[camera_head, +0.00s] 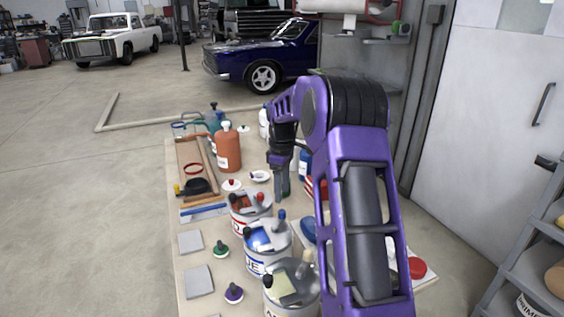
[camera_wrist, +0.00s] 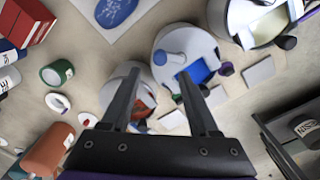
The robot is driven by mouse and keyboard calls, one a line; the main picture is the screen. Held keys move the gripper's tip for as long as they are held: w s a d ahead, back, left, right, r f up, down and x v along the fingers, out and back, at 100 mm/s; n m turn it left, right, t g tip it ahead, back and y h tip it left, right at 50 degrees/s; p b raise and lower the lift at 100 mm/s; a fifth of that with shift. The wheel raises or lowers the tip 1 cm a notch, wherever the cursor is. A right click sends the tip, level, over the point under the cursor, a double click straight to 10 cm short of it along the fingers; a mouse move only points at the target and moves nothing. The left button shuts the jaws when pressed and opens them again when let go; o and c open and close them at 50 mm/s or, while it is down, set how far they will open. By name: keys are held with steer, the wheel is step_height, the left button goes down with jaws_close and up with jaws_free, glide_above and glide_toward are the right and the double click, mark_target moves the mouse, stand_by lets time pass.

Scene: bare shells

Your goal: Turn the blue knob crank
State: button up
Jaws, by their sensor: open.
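My gripper (camera_head: 283,190) points down over the workbench, above and behind the paint cans. In the wrist view its two fingers (camera_wrist: 160,82) are apart with nothing held between them. A blue paint can (camera_head: 268,245) has a blue knob (camera_head: 281,214) standing up at its top; can and knob also show in the wrist view, the knob (camera_wrist: 162,58) ahead of the fingertips and apart from them. A flat blue disc (camera_head: 308,230) lies on a white sheet, partly hidden by my arm. I cannot tell which blue part is the crank.
A red can (camera_head: 248,212) stands near my gripper, partly behind the fingers in the wrist view. A pale can (camera_head: 290,292) stands in front. An orange bottle (camera_head: 228,148) stands farther back.

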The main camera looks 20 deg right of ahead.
step_height(320, 180, up, 10)
stand_by(0.3)
steer(key=shift+r, duration=0.1)
